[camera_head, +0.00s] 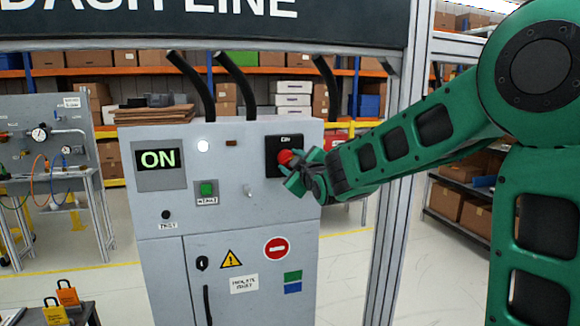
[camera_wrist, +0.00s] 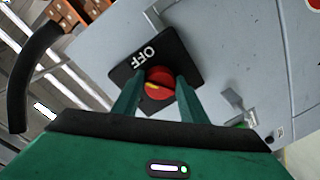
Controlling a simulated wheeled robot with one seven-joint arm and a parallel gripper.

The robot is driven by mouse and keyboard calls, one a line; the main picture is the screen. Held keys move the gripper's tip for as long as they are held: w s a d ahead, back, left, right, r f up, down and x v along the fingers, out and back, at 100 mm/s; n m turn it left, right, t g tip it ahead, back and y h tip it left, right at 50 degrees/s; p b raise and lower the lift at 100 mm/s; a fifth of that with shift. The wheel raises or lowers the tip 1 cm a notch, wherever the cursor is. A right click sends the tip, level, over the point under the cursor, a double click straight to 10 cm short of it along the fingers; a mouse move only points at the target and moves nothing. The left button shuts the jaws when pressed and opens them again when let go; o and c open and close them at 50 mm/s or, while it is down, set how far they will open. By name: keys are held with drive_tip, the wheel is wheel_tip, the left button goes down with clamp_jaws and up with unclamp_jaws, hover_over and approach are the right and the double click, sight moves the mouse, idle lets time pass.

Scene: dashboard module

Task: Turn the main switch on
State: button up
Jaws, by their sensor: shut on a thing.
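The main switch is a red rotary knob (camera_wrist: 160,78) with a yellow mark, set on a black plate (camera_wrist: 128,70). In the wrist view the plate's visible label reads OFF. In the head view the red knob (camera_head: 284,157) sits at the upper right of the grey cabinet (camera_head: 230,225), on its black plate (camera_head: 272,168). My gripper (camera_head: 291,168) is at the knob; its two green fingers (camera_wrist: 158,90) stand either side of the knob and are shut on it. The fingers hide part of the knob and plate.
A white lamp (camera_head: 203,146), a green button (camera_head: 207,189) and a small toggle (camera_head: 248,190) are left of the knob. Black cables (camera_head: 195,85) rise from the top. A grey post (camera_head: 392,190) stands right, behind my arm.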

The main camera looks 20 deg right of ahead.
drive_tip(key=n, duration=0.6)
drive_tip(key=shift+a+r, duration=0.1)
drive_tip(key=shift+a, duration=0.1)
drive_tip(key=n, duration=0.4)
drive_tip(key=shift+a+n+h, duration=0.1)
drive_tip(key=shift+n+h, duration=0.2)
drive_tip(key=shift+n, duration=0.1)
drive_tip(key=shift+s+g, duration=0.1)
drive_tip(key=shift+g, duration=0.2)
drive_tip(key=o, duration=1.1)
drive_tip(key=shift+c, duration=0.2)
drive_tip(key=shift+r, duration=0.1)
drive_tip(key=shift+s+r, duration=0.1)
drive_tip(key=shift+s, duration=0.45)
drive_tip(key=s, duration=0.9)
drive_tip(key=shift+s+r, duration=0.2)
drive_tip(key=shift+s, duration=0.05)
